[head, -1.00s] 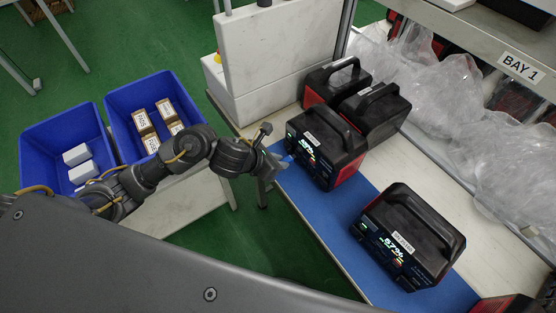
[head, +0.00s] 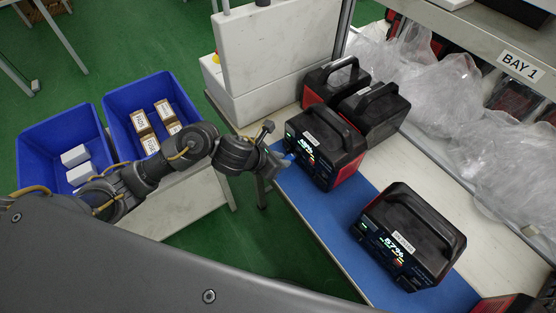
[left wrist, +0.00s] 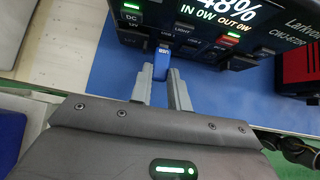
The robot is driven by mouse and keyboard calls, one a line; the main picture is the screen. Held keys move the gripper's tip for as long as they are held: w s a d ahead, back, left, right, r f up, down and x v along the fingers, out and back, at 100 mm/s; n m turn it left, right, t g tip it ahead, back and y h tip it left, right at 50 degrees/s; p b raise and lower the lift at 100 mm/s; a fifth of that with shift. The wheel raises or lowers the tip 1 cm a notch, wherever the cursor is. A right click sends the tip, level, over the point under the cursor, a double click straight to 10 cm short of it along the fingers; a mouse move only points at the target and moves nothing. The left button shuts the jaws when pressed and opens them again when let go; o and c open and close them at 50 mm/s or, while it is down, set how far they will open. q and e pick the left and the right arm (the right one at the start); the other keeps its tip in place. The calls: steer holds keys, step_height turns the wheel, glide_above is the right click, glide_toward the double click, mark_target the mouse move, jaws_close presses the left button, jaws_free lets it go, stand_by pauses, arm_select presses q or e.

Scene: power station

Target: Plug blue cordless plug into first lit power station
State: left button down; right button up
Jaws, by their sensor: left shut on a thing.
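The small blue cordless plug (left wrist: 162,62) shows between the fingertips of my left gripper (left wrist: 163,82) in the left wrist view. The gripper is shut on it. In the head view my left gripper (head: 280,161) is at the lower front of the first lit power station (head: 325,147), with a bit of blue at its tip. The station is black and red with a lit screen, and its port panel (left wrist: 190,35) fills the top of the wrist view. The plug's far end meets the panel's lower edge; I cannot tell whether it is in a port. My right gripper is not in view.
A second lit power station (head: 412,235), reading 57%, stands nearer on the blue mat (head: 343,235). Two unlit stations (head: 375,110) stand behind the first. Blue bins (head: 60,130) with boxes are at left. Plastic-wrapped goods (head: 480,120) line the right shelf.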

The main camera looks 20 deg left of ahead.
arm_select(q)
steer(key=shift+w+d, duration=0.2)
steer(key=shift+w, duration=0.05)
stand_by(0.7)
steer(key=c, duration=1.3)
jaws_free()
steer(key=shift+o, duration=0.2)
steer(key=p+v, duration=0.3)
steer(key=v, duration=0.7)
steer(key=shift+s+a+r, duration=0.2)
steer(key=shift+s+r, duration=0.05)
